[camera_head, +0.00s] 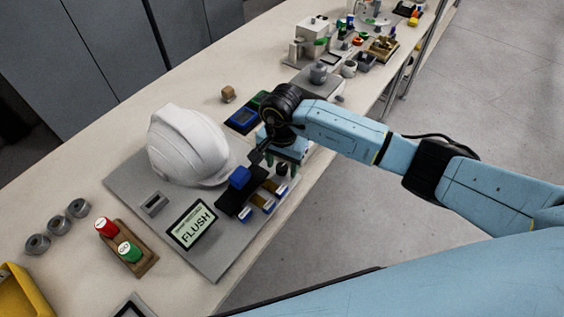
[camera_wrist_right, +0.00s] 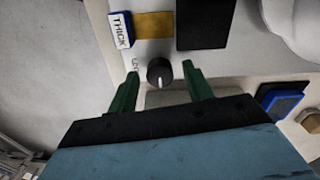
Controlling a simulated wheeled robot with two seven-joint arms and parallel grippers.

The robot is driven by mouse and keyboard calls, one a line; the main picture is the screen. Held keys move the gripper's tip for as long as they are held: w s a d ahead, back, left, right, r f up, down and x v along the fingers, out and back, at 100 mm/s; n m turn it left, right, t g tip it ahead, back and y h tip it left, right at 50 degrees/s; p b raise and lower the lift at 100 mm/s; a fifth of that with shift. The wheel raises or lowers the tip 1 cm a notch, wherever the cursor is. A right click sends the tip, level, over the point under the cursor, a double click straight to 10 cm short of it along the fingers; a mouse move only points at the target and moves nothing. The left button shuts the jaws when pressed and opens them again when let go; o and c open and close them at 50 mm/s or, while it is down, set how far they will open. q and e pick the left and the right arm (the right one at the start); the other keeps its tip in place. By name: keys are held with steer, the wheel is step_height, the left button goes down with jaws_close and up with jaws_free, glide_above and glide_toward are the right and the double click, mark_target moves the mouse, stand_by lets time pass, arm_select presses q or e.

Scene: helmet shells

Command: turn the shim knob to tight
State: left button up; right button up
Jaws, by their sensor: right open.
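The shim knob is a small round black knob with a white pointer line (camera_wrist_right: 160,72) on the grey board, seen in the right wrist view. Its pointer points toward the bottom of that picture. My right gripper (camera_wrist_right: 160,84) is open, with one green finger on each side of the knob and gaps between; I cannot tell how far above it the fingertips are. In the head view my right gripper (camera_head: 283,170) is over the far right part of the board, and hides much of the knob. My left gripper is not in view.
A white helmet (camera_head: 187,146) stands on the grey board (camera_head: 190,248), behind a display reading FLUSH (camera_head: 192,223). Blue-ended shim blocks (camera_head: 257,207) lie near the board's front edge, one labelled THICK (camera_wrist_right: 121,30).

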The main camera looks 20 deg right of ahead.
steer(key=c, duration=1)
steer(key=m+b, duration=0.1)
steer(key=m, duration=0.3)
steer(key=shift+m, duration=0.4)
steer(key=m, duration=0.9)
steer(key=shift+m, duration=2.1)
